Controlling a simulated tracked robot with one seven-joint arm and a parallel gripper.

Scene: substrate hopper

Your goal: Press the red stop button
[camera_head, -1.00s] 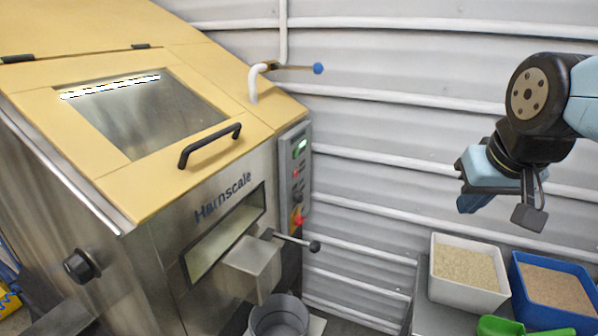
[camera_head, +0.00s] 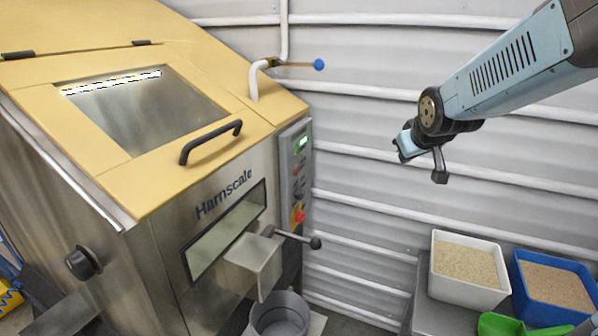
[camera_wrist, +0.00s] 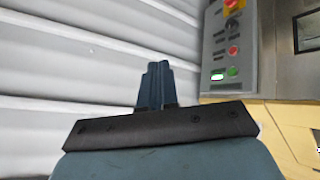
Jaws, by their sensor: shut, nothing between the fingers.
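The grey control panel (camera_head: 294,175) is on the right side of the hopper machine. The red stop button (camera_head: 299,216) sits low on it, against yellow. In the wrist view the panel (camera_wrist: 222,45) appears inverted, with the red button on yellow (camera_wrist: 234,4) at the top edge, partly cut off. A smaller red button (camera_wrist: 233,51) and a green one (camera_wrist: 233,71) sit nearer the lit display. My gripper (camera_head: 401,148) is in the air to the right of the panel, apart from it. In the wrist view its fingers (camera_wrist: 157,72) are shut and empty, left of the panel.
A lever with a black knob (camera_head: 314,243) sticks out below the panel, above a grey bucket (camera_head: 279,318). A blue-tipped lever (camera_head: 318,65) is above. A white bin (camera_head: 436,262) and a blue bin (camera_head: 523,286) stand at right. The space between gripper and panel looks clear.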

